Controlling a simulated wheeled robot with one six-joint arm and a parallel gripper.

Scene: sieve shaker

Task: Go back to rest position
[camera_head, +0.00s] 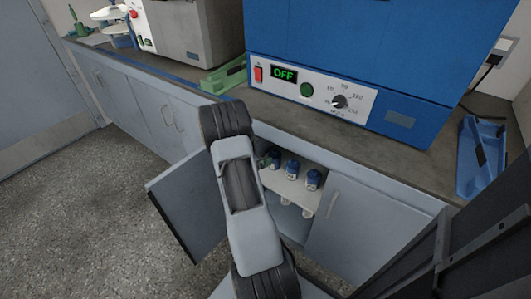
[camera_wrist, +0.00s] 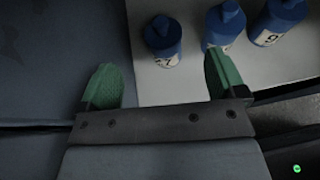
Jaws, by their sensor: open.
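My gripper (camera_wrist: 162,88) shows in the wrist view with its two green fingers spread wide and nothing between them. It is just in front of a white shelf (camera_wrist: 150,88) that holds blue bottles with white labels, one of them a blue bottle (camera_wrist: 163,42) ahead of the fingers.
The open cabinet door (camera_head: 180,205) stands out left of my arm. Blue bottles (camera_head: 312,180) stand on the shelf inside. A blue oven (camera_head: 345,50) reading OFF sits on the counter (camera_head: 400,160), with a blue tray (camera_head: 480,155) at right. The floor (camera_head: 80,210) at left is clear.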

